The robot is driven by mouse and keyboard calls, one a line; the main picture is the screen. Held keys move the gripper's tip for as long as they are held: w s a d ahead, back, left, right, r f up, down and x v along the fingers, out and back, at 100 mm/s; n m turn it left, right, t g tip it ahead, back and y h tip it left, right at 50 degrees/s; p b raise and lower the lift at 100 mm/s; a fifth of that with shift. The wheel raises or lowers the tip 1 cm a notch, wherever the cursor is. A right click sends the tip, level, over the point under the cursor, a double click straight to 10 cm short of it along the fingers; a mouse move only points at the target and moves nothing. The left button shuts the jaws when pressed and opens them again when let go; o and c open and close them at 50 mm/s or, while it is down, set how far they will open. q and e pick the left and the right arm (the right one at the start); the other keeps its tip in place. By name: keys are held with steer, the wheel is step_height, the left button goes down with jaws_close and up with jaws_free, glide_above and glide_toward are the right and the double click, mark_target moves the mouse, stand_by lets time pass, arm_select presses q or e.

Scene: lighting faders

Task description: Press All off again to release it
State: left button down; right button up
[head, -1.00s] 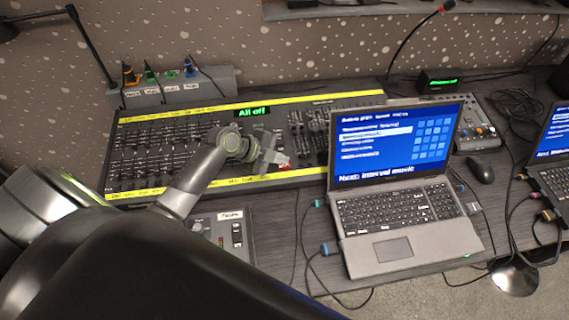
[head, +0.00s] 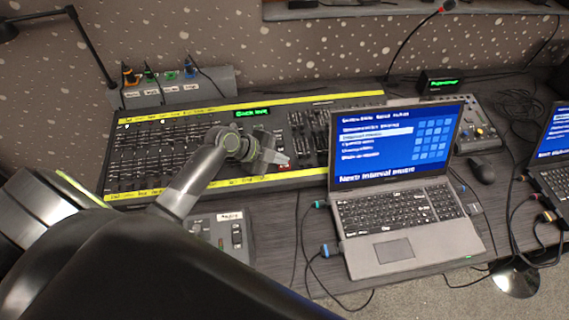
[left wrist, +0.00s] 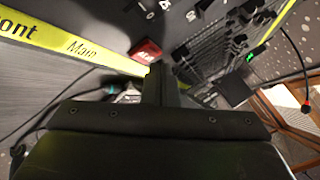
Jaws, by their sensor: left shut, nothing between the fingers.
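The lighting desk (head: 125,193) lies on the table, with yellow label strips along its edges. Its green display (head: 252,113) shows short text that no longer looks like "All off", too blurred to read surely. The red button (left wrist: 146,50) sits by the yellow strip near "Main" in the left wrist view; in the head view only a bit of red (head: 284,166) shows by my fingertips. My left gripper (head: 280,158) is shut and empty, its tips (left wrist: 160,72) right beside the red button; I cannot tell whether they touch it. My right gripper is not in view.
An open laptop (head: 400,225) stands close to the right of the desk. A small control box (head: 222,232) sits in front of it. Cables run along the table front. A small mixer (head: 478,130) and mouse (head: 482,170) lie farther right.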

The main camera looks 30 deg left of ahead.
mark_target(280, 169)
arm_select(q)
steer(key=shift+r, duration=0.1)
steer(key=r+p, duration=0.2)
steer(key=r, duration=0.1)
steer(key=r+p, duration=0.2)
steer(key=r, duration=0.1)
steer(key=shift+s+d+p, duration=0.15)
steer(key=shift+s+p, duration=0.05)
steer(key=shift+p, duration=0.15)
steer(key=shift+f, duration=0.1)
